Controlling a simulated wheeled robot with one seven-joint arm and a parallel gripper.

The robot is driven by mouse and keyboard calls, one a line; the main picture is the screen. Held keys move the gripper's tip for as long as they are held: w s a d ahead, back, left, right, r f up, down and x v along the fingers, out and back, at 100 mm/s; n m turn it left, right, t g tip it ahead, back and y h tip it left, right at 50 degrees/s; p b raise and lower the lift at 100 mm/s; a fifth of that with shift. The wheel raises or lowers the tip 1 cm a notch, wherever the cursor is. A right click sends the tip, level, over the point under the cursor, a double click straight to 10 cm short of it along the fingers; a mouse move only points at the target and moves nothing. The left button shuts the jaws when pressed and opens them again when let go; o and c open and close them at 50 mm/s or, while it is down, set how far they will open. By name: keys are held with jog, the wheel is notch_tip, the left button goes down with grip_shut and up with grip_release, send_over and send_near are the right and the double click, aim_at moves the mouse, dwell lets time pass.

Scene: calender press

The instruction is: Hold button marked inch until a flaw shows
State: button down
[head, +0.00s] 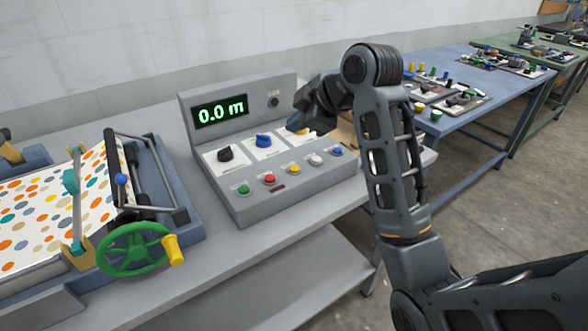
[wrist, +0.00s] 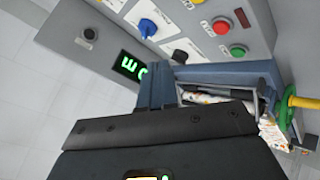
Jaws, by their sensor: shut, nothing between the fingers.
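A grey control console (head: 290,205) stands on the bench, with a row of green (head: 244,189), red (head: 270,180), yellow (head: 294,170), white (head: 316,159) and blue (head: 337,151) buttons. Their labels are too small to read, so I cannot tell which is marked inch. Its display (head: 221,111) reads 0.0 m. My gripper (head: 303,122) is shut and empty, above the right part of the console and apart from the buttons. The wrist view shows my gripper (wrist: 158,76) with the red button (wrist: 222,26) and green button (wrist: 238,50) beyond. Spotted web (head: 45,215) lies on the press; I see no clear flaw.
The press's green handwheel (head: 135,249) stands left of the console. A blue table (head: 455,60) with parts is at the right.

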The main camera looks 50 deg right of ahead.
jog(key=b, duration=0.5)
send_over(297, 170)
notch_tip(297, 170, down, 7)
jog(key=shift+w+r, duration=0.1)
jog(key=shift+r, duration=0.05)
jog(key=shift+f+b, duration=0.45)
jog(key=shift+f, duration=0.25)
jog(key=shift+f, duration=0.15)
dwell(0.9)
jog(key=shift+f, duration=0.2)
jog(key=shift+f, duration=0.4)
dwell(0.7)
dwell(1.9)
jog(key=shift+r+p, duration=0.65)
jog(key=shift+r, duration=0.15)
jog(key=shift+r, duration=0.1)
